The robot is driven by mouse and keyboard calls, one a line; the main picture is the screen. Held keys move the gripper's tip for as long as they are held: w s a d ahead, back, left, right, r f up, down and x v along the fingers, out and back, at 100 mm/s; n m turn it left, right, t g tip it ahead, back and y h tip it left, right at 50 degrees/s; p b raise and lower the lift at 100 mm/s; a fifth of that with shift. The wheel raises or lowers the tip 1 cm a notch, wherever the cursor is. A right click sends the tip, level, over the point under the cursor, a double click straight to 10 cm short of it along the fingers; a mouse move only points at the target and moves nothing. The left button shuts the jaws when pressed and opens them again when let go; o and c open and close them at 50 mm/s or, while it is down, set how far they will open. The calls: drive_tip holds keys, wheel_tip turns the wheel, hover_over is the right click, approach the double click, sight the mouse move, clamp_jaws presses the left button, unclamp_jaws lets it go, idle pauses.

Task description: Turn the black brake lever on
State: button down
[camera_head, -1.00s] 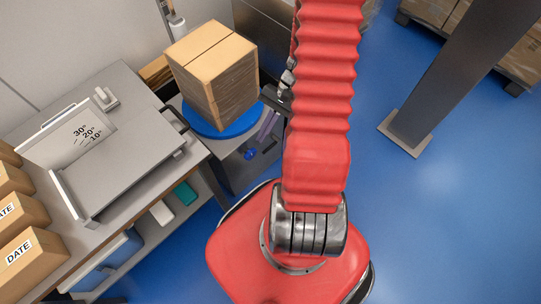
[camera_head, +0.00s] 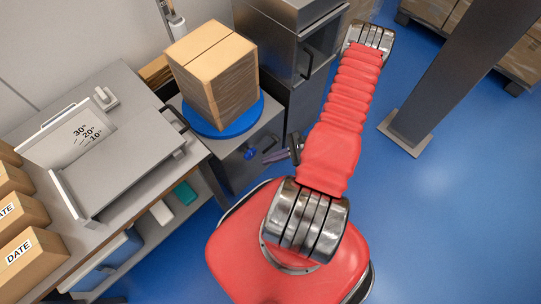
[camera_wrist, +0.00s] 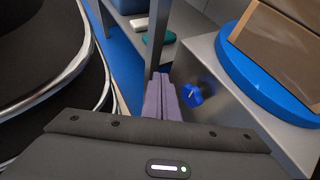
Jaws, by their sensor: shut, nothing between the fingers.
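I cannot make out a black brake lever for certain in either view. A small blue knob (camera_head: 249,153) sits on the front of the grey cabinet (camera_head: 228,172) under the blue turntable; it also shows in the wrist view (camera_wrist: 193,95). My gripper (camera_head: 272,156) points left toward this cabinet front, just right of the knob in the head view. In the wrist view, the purple fingers of my gripper (camera_wrist: 163,97) are together and empty, left of the knob and apart from it in the picture. My arm hides part of the floor and cabinets behind it.
A carton (camera_head: 213,75) stands on the blue turntable (camera_head: 256,113). A taller steel cabinet (camera_head: 285,45) with a dark handle (camera_head: 308,62) stands behind. A workbench (camera_head: 125,85) is at left, a dark post (camera_head: 440,95) at right. Blue floor (camera_head: 440,230) is clear at right.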

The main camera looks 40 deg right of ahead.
wheel_tip(320, 180, down, 17)
drive_tip(key=s+d+m+t+h, duration=0.1)
drive_tip(key=d+m+t+h, duration=0.1)
drive_tip(key=m+t+h, duration=0.55)
drive_tip(key=d+f+m+g+h, duration=0.2)
drive_tip(key=d+f+m, duration=0.1)
drive_tip(key=d, duration=0.4)
drive_tip(key=shift+w+f+g, duration=0.2)
drive_tip(key=shift+w+g, duration=0.05)
drive_tip(key=shift+g, duration=0.1)
drive_tip(key=shift+w, duration=0.1)
drive_tip(key=shift+x, duration=4.9)
drive_tip(key=shift+w+d+r, duration=0.1)
drive_tip(key=shift+w+r, duration=0.1)
drive_tip(key=shift+r, duration=0.8)
drive_tip(key=shift+w+r, duration=0.2)
drive_tip(key=shift+r, duration=0.75)
